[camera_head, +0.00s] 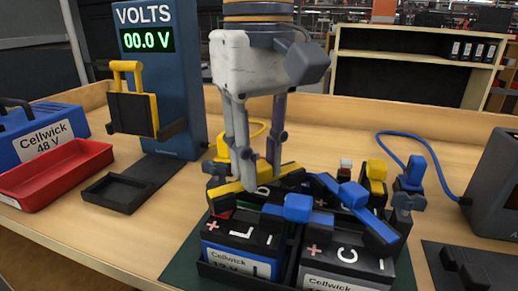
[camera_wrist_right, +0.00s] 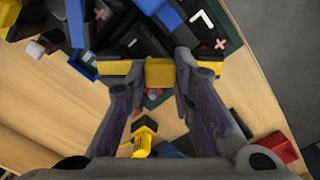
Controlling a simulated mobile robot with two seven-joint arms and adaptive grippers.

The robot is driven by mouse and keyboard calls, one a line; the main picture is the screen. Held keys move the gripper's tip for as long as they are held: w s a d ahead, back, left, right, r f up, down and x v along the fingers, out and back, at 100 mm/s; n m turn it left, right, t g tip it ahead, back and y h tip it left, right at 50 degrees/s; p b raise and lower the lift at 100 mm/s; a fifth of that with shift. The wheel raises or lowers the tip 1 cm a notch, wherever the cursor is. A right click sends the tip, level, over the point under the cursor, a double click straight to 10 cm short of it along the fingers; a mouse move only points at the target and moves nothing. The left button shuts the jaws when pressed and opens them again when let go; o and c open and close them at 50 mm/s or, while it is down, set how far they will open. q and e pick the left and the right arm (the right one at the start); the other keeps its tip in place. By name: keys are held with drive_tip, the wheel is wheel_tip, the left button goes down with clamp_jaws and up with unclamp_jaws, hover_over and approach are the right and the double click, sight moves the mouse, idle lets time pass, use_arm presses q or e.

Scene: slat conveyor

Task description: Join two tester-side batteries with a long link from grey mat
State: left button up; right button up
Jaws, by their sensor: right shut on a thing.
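My right gripper (camera_head: 256,178) comes down from above and is shut on a yellow link (camera_head: 228,188) with dark ends. In the right wrist view, the link's raised yellow middle (camera_wrist_right: 159,72) sits between the fingertips. The link lies across the back of the battery group, at about terminal height; I cannot tell whether it touches the terminals. The front batteries are a blue-and-black one marked L (camera_head: 240,245) and a grey-and-black one marked C (camera_head: 345,260). Blue links (camera_head: 298,208) lie over the battery tops. The rear batteries are mostly hidden. My left gripper is not in view.
The blue tester (camera_head: 165,100) reads 00.0 V behind and left, with a yellow-handled black part (camera_head: 132,112) beside it. A red tray (camera_head: 55,175) stands left. A blue clamp (camera_head: 414,172) with a cable is close on the right. A dark mat (camera_head: 440,285) lies front right.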

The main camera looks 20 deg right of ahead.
drive_tip(key=shift+f, duration=0.45)
drive_tip(key=o, duration=1.1)
wheel_tip(320, 180, up, 12)
drive_tip(key=shift+f, duration=0.1)
